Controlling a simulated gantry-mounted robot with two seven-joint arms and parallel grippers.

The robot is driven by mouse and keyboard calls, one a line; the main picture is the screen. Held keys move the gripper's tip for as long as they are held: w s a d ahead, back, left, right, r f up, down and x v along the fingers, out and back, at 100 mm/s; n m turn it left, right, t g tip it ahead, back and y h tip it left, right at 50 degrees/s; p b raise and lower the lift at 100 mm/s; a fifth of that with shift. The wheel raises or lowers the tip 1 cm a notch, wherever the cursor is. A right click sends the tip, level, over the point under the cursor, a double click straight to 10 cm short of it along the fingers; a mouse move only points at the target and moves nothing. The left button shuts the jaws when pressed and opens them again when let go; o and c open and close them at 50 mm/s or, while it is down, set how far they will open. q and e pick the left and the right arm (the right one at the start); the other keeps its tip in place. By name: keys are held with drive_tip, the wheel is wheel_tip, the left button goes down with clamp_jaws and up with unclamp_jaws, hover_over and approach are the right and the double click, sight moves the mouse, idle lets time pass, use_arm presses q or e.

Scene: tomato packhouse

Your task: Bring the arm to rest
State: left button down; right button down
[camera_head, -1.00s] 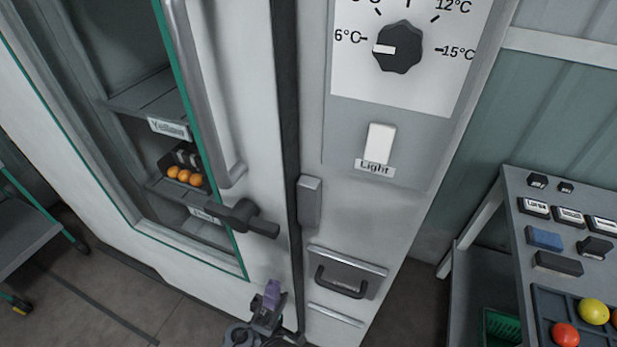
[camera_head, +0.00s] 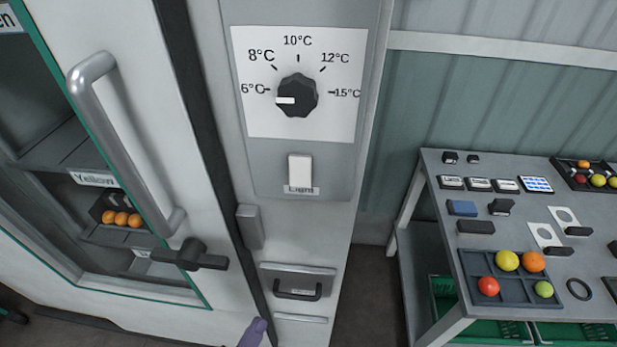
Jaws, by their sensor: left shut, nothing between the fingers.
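Only the purple tip of my left gripper (camera_head: 254,333) shows, at the bottom edge of the head view. It is shut and nothing shows in it. The rest of that gripper and arm is below the picture. The tip appears in front of the lower part of the white cabinet, below the black door latch (camera_head: 190,255); I cannot tell its distance from the cabinet. My right gripper is not in view.
The cabinet has a glazed door with a grey handle (camera_head: 125,145), a temperature dial (camera_head: 297,95), a light switch (camera_head: 300,170) and a drawer (camera_head: 298,282). Right of it stands a grey table (camera_head: 450,240) with a tomato tray (camera_head: 475,265). Floor shows between them.

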use_arm(q)
drive_tip(key=s+a+f+m+g+y, duration=0.1)
drive_tip(key=s+a+f+g+y, duration=0.2)
drive_tip(key=s+a+g+y, duration=0.3)
drive_tip(key=s+a+f+m+g+y, duration=0.25)
drive_tip(key=s+a+g, duration=0.25)
drive_tip(key=s+g, duration=0.25)
wheel_tip(320, 180, up, 38)
drive_tip(key=g+p, duration=0.1)
drive_tip(key=p, duration=3.7)
drive_tip(key=shift+w+d+p, duration=0.25)
drive_tip(key=shift+w+p, duration=0.05)
drive_tip(key=shift+w, duration=0.05)
drive_tip(key=shift+f+y, duration=0.1)
drive_tip(key=shift+y, duration=0.15)
